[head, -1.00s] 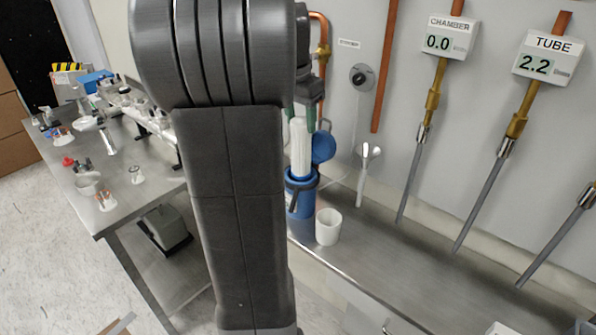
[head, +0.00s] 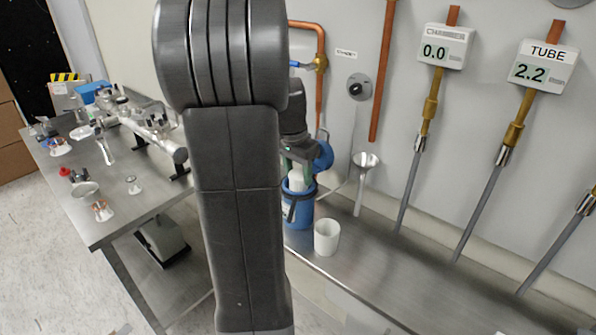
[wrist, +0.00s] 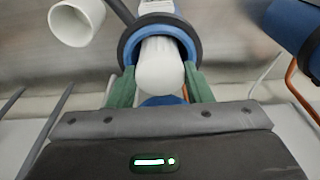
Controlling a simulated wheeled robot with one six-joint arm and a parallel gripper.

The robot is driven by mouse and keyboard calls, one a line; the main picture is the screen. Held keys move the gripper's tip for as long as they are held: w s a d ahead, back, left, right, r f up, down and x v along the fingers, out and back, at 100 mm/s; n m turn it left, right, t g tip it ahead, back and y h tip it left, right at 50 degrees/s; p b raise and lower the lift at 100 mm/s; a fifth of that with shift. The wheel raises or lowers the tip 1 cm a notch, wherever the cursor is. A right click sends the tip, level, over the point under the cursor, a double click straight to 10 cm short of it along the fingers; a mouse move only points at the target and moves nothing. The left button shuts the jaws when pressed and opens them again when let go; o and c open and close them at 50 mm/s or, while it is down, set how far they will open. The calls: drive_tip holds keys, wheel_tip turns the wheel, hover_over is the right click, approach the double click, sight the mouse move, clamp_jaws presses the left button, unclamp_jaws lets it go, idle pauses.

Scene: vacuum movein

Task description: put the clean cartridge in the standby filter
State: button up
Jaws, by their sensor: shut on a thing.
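My gripper (wrist: 152,90) is shut on the white cartridge (wrist: 158,66), with a green finger on either side of it. The cartridge also shows in the head view (head: 297,180), with its lower part hidden inside the blue filter housing (head: 298,212). In the wrist view the housing's dark-rimmed mouth (wrist: 128,48) surrounds the far part of the cartridge. How deep the cartridge sits, I cannot tell. The blue round lid (head: 323,156) stands open behind the housing.
A white cup (head: 327,237) stands on the steel bench close to the right of the housing. A white funnel-topped tube (head: 364,180) is behind it. Gauges reading 0.0 (head: 446,46) and 2.2 (head: 544,62) hang on the wall.

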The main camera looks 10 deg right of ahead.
drive_tip(key=shift+f, duration=0.2)
drive_tip(key=o, duration=1.3)
drive_tip(key=shift+r, duration=0.15)
wheel_tip(320, 180, up, 12)
drive_tip(key=s+a, duration=0.1)
drive_tip(key=shift+a, duration=0.25)
